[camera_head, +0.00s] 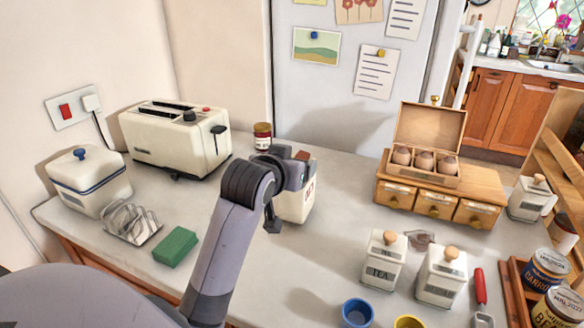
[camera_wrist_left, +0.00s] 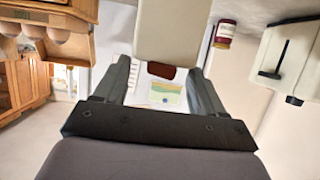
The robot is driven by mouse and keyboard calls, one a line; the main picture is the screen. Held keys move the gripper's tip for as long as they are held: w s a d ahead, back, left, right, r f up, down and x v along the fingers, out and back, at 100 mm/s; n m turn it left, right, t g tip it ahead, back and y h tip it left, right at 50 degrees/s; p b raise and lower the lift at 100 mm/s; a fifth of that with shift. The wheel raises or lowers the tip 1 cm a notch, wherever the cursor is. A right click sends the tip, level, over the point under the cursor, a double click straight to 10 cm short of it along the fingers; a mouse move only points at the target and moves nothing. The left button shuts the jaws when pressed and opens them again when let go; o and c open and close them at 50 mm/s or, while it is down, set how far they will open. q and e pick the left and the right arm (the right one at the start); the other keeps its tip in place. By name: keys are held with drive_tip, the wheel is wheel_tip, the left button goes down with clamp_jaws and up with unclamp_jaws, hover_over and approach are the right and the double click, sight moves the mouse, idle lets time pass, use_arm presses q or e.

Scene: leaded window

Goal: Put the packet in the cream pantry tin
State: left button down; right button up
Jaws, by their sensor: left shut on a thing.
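My left gripper (camera_head: 288,188) is shut on a cream, box-shaped packet (camera_head: 298,205) with red lettering, mostly hidden behind my gripper in the head view. In the left wrist view the packet (camera_wrist_left: 168,35) sits between my two fingers (camera_wrist_left: 163,88), with a brown piece at its top edge. I cannot tell whether it touches the counter. A cream tin (camera_head: 90,185) with a blue rim line and blue knob stands at the left, its lid on. My right gripper is not in view.
A toaster (camera_head: 175,138) and a red-labelled jar (camera_head: 262,137) stand behind. A toast rack (camera_head: 132,223) and green sponge (camera_head: 175,247) lie between tin and arm. Canisters (camera_head: 384,260), a drawer chest (camera_head: 440,190) and a blue cup (camera_head: 357,312) are at the right.

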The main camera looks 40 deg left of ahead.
use_arm(q)
drive_tip(key=shift+f, duration=0.35)
drive_tip(key=shift+c, duration=1.3)
unclamp_jaws()
drive_tip(key=shift+f, duration=0.2)
drive_tip(key=shift+o, duration=0.9)
drive_tip(key=shift+r, duration=0.15)
